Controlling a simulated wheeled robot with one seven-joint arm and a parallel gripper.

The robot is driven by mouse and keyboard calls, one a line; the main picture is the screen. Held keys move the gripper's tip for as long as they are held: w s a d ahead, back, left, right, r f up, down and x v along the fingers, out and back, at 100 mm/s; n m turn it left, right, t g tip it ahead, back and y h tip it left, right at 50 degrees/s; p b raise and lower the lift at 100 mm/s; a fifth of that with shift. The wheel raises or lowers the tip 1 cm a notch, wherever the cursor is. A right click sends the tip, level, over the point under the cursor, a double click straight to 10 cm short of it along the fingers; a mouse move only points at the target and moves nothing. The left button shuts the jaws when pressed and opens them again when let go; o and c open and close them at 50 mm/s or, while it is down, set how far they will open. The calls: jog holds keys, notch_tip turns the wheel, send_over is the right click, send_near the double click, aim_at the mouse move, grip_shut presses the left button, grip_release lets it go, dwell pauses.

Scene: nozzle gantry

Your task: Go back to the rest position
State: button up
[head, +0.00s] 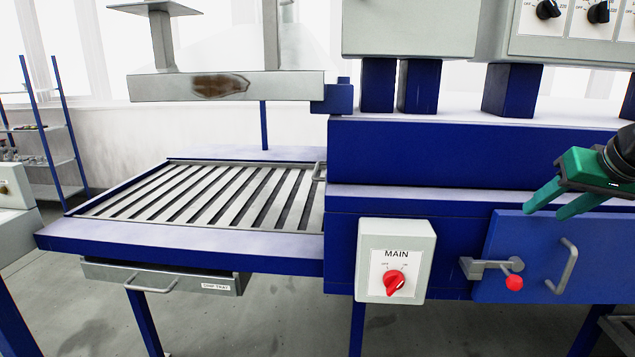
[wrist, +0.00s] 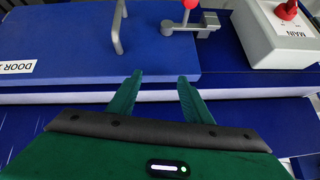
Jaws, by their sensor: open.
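My gripper (head: 543,212) has green fingers and is at the right edge of the head view, in front of the blue cabinet. It is open, and nothing is between its fingers. In the wrist view my gripper (wrist: 160,76) points toward the blue door, its fingertips apart. The blue door (head: 520,240) has a grey handle (head: 568,265) and a latch with a red ball (head: 514,283). The door lies flat against the cabinet front, and the fingers show in front of its upper edge.
A grey MAIN switch box (head: 396,245) with a red knob (head: 394,283) juts out left of the door. A blue slatted table (head: 180,240) with a chip tray (head: 160,277) under it stands at left. A grey hood (head: 225,86) hangs above. Floor is free in front.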

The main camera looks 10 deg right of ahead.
jog(key=s+a+f+m+g, duration=0.1)
jog(key=s+a+f+g, duration=0.3)
jog(key=s+f, duration=0.4)
jog(key=s+a+f+m+g+y, duration=0.1)
jog(key=s+a+f+g, duration=0.3)
jog(key=s+f, duration=0.5)
jog(key=a+f, duration=0.2)
jog(key=shift+s+a, duration=0.25)
jog(key=shift+a, duration=0.15)
jog(key=shift+r, duration=0.1)
jog(key=shift+w+f, duration=0.25)
jog(key=shift+w, duration=0.4)
